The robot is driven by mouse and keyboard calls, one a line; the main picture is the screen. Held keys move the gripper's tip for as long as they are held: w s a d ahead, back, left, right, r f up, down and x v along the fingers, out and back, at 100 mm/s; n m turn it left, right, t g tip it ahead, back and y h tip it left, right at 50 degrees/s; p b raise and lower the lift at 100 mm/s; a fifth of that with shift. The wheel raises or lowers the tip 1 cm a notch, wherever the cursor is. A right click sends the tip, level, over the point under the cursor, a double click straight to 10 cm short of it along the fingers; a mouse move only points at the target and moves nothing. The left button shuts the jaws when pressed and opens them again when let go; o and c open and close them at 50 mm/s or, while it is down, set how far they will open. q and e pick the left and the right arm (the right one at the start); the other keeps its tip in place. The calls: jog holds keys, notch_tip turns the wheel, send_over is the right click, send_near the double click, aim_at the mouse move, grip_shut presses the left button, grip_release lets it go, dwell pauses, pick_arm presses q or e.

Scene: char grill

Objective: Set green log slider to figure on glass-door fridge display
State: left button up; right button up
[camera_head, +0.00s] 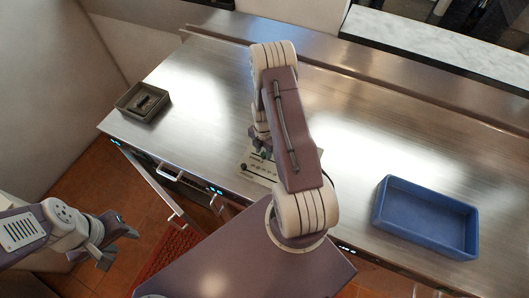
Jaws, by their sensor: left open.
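A pale panel (248,171) with dark markings lies on the steel counter near its front edge, partly hidden behind my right arm. A small green part (265,154), perhaps the green slider, shows at its upper side. My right gripper (260,147) is at the panel, close to the green part; the arm hides most of it, and I cannot tell whether it touches or grips. Small lit displays show along the counter front, at left (115,142), middle (216,190) and right (345,249); their figures are too small to read. My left gripper (118,242) is open and empty over the floor.
A dark grey tray (127,113) with a dark item inside stands on the counter's left end. An empty blue bin (385,222) stands at right. A drawer or door (152,188) juts from the counter front. A red mat (165,262) lies on the floor.

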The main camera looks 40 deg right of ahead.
aim_at(264, 153)
jog(key=shift+w+a, duration=0.1)
jog(key=shift+s+d, duration=0.35)
jog(key=shift+s, duration=0.1)
jog(key=shift+r, duration=0.3)
jog(key=r, duration=0.1)
jog(key=r+b, duration=0.1)
jog(key=r, duration=0.2)
jog(key=shift+w+a+r+b, duration=0.1)
jog(key=shift+w+a+b, duration=0.1)
jog(key=shift+w+b, duration=0.2)
pick_arm(q)
jog(key=shift+s+d+f+b, duration=0.1)
jog(key=shift+f+b, duration=0.05)
jog(key=shift+f, duration=0.45)
jog(key=shift+s+d+f+b, duration=0.1)
jog(key=shift+f+b, duration=0.05)
jog(key=shift+f, duration=0.4)
pick_arm(e)
jog(key=r, duration=0.4)
jog(key=shift+s+r, duration=0.1)
jog(key=shift+s, duration=0.1)
pick_arm(q)
jog(key=shift+w, duration=0.1)
